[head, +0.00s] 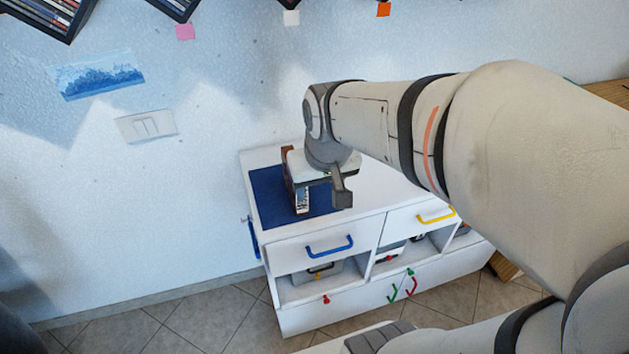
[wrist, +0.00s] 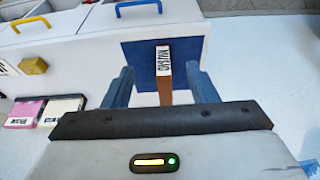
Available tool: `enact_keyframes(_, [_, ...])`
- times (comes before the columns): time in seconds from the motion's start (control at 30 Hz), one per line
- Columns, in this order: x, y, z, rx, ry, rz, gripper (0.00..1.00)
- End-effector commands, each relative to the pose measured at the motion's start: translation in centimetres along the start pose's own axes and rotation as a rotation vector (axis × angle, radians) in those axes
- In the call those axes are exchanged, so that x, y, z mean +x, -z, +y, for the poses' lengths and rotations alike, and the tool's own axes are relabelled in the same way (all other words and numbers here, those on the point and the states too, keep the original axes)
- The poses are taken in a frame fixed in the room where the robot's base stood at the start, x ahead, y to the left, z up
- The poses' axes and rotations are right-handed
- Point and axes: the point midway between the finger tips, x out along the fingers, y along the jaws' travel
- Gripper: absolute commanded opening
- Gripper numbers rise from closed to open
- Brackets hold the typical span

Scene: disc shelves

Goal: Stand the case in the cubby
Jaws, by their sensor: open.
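The case is a thin upright slab with a brown side and a white lettered edge. In the wrist view the case (wrist: 163,62) shows over the blue mat (wrist: 190,47), between the two fingers of my gripper (wrist: 160,70), with gaps on both sides. In the head view the case (head: 302,201) shows by the blue mat (head: 264,190), partly hidden by my gripper (head: 322,192). My gripper is open around the case. Open cubbies (head: 305,287) show in the cabinet front below the drawers. I cannot tell which cubby is meant.
The white cabinet (head: 375,185) has drawers with a blue handle (head: 330,246) and a yellow handle (head: 436,215). The wrist view shows a pink case (wrist: 24,113), a cream case (wrist: 61,110) and a brass-coloured block (wrist: 33,65). Dark wall shelves (head: 42,18) hold several cases.

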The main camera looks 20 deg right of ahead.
Motion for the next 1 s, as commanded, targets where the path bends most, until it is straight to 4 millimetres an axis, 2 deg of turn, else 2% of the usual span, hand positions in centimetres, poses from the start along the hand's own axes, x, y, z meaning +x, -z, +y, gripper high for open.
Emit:
enact_keyframes(0.03, [-0.7, -1.8, 0.0, 0.000, 0.000, -0.007, 0.53])
enact_keyframes(0.1, [-1.2, -3.8, 0.0, 0.000, -0.001, -0.022, 0.53])
enact_keyframes(0.27, [-1.6, -6.2, -0.2, 0.000, -0.001, -0.045, 0.53])
enact_keyframes(1.0, [-1.7, -6.4, -0.2, -0.001, -0.001, -0.048, 0.53])
